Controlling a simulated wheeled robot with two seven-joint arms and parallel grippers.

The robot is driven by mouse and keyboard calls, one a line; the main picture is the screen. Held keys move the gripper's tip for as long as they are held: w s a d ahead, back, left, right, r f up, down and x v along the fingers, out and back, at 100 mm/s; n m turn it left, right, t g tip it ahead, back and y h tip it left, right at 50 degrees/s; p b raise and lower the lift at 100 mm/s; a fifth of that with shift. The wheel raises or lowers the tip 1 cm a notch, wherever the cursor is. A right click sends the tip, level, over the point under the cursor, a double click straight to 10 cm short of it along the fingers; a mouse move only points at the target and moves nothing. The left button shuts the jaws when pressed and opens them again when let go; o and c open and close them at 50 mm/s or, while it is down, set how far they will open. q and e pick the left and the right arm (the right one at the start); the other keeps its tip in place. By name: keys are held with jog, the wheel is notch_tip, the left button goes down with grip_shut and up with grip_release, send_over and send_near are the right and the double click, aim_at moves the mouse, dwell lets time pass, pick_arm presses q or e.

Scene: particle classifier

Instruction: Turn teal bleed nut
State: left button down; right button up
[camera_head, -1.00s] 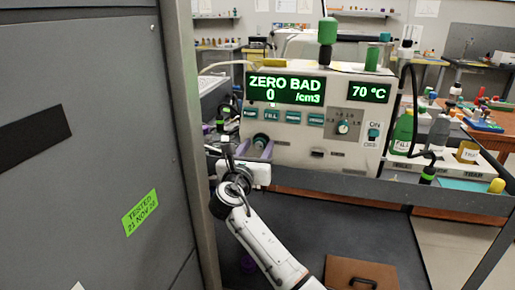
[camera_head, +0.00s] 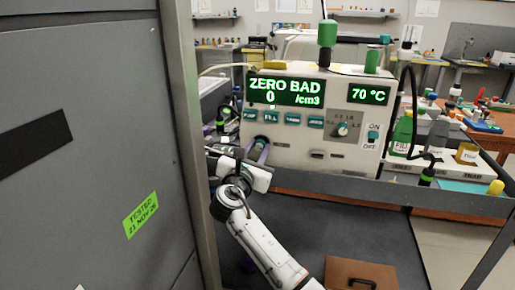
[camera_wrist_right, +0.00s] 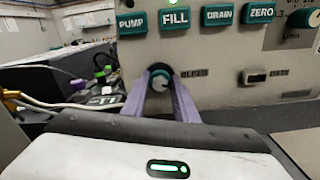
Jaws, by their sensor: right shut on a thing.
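The teal bleed nut (camera_wrist_right: 160,76) sits on the front panel of the particle classifier, beside the BLEED label. In the right wrist view it lies between the two purple fingertips of my right gripper (camera_wrist_right: 160,84). The fingers are shut on it, one on each side. In the head view the right gripper (camera_head: 257,151) reaches the panel's lower left, and the nut is mostly hidden by the fingers. The classifier (camera_head: 322,165) shows ZERO BAD, 0 /cm3 and 70 °C. My left gripper is not in view.
A row of teal buttons (camera_wrist_right: 218,16) runs above the nut, and a slot (camera_wrist_right: 256,77) is to its right. A grey cabinet (camera_head: 85,200) stands close on the left. A brown box (camera_head: 361,274) lies on the dark surface at the front. Bottles (camera_head: 403,132) stand at right.

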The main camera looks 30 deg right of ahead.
jog(key=m, duration=0.4)
jog(key=shift+f+m+b, duration=0.2)
jog(key=shift+m+b, duration=0.1)
jog(key=m+b, duration=0.1)
jog(key=m, duration=0.2)
jog(key=shift+f+m, duration=0.15)
jog(key=shift+m, duration=0.25)
jog(key=m+b, duration=0.2)
jog(key=m, duration=0.2)
jog(key=shift+f+b, duration=0.1)
jog(key=shift+b, duration=0.2)
jog(key=shift+m+b, duration=0.35)
jog(key=shift+m, duration=0.25)
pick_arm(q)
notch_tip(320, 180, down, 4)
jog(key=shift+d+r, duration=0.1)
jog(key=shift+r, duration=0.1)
pick_arm(e)
jog(key=shift+m, duration=0.6)
pick_arm(q)
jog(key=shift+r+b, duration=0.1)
jog(key=shift+b, duration=0.25)
pick_arm(e)
jog(key=shift+a, duration=0.1)
